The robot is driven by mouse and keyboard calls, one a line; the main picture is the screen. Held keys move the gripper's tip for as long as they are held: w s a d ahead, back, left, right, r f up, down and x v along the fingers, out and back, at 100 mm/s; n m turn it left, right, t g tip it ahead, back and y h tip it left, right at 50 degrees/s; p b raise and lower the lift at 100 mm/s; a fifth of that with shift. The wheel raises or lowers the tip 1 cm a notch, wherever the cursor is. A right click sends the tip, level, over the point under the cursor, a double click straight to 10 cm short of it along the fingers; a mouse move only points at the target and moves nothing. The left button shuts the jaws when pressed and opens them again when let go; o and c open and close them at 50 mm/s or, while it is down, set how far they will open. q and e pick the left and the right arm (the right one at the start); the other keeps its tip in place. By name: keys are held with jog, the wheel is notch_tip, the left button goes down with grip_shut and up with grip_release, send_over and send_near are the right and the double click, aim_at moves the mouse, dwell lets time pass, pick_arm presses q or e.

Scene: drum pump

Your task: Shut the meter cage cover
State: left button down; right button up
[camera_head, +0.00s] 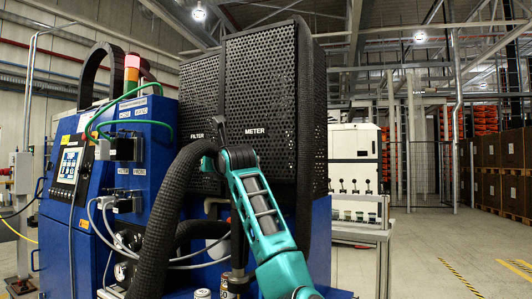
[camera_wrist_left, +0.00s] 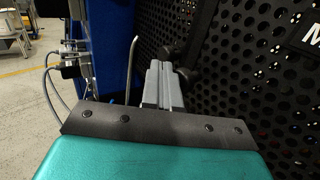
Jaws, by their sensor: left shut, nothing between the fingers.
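The meter cage cover (camera_head: 262,90) is a tall black perforated panel labelled METER in the head view. Its left edge stands proud of the FILTER panel (camera_head: 202,95); how far it is ajar I cannot tell. My teal arm reaches up in front of its lower part. In the left wrist view my left gripper (camera_wrist_left: 163,85) is shut and empty. Its grey fingers point away from the camera, beside the black mesh (camera_wrist_left: 250,70), with part of the label at the right edge. Whether the fingertips touch the mesh is unclear. My right gripper is not in view.
A blue cabinet (camera_head: 155,165) with a control screen (camera_head: 70,165), green hoses and cables stands left of the cage. A thick black hose (camera_head: 165,220) rises in front. A white bench unit (camera_head: 355,160) stands behind at right. The floor farther right is open.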

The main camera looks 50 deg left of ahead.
pick_arm(q)
jog(key=shift+w+a, duration=0.35)
jog(key=shift+w, duration=0.15)
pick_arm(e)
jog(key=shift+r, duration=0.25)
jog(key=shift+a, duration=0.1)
